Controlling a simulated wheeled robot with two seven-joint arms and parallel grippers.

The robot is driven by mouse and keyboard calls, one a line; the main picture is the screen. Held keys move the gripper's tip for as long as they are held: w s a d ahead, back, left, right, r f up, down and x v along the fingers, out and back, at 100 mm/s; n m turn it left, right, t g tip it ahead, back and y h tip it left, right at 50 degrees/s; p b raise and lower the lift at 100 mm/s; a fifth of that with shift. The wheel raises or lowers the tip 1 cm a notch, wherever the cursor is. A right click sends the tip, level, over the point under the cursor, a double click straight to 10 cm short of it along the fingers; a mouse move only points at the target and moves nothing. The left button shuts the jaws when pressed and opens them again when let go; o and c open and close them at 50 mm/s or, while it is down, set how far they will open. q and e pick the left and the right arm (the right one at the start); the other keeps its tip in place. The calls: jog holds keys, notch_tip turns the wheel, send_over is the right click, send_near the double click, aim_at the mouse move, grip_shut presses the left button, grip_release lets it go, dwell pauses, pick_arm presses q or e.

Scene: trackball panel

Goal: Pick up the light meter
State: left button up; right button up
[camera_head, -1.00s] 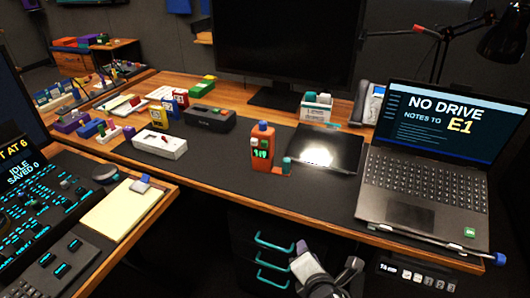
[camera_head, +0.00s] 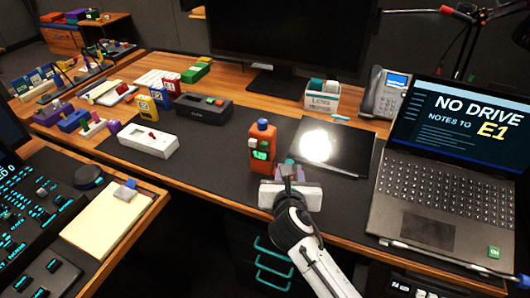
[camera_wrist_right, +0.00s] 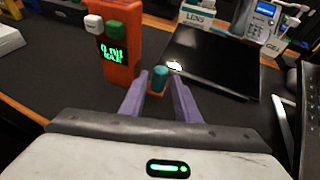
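An orange handheld device with a blue top and a lit green display (camera_head: 262,146), which looks like the light meter, stands upright on the dark desk mat. In the right wrist view its display (camera_wrist_right: 114,52) faces me. A short teal-topped peg on an orange foot (camera_wrist_right: 160,80) sticks out at its lower right. My right gripper (camera_head: 288,172) is at the mat's front, low, just right of the device's body. Its two purple fingers are apart, one on each side of the peg. I cannot tell whether they touch it. My left gripper is not in view.
A black tablet with a bright glare (camera_head: 335,148) lies just right of the device. An open laptop (camera_head: 445,175) stands farther right. The mat between is clear.

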aim_at(289, 161)
jog(key=shift+w+f, duration=0.2)
jog(key=shift+w, duration=0.15)
jog(key=b+x, duration=0.1)
jog(key=x, duration=0.3)
jog(key=shift+w, duration=0.25)
jog(key=c, duration=0.7)
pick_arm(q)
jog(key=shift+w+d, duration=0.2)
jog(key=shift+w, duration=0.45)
pick_arm(e)
jog(key=shift+r, duration=0.3)
notch_tip(289, 161, up, 9)
jog(key=shift+f+p, duration=0.15)
jog(key=shift+p, duration=0.95)
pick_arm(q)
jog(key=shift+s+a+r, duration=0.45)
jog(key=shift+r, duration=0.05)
pick_arm(e)
jog(key=shift+r, duration=0.4)
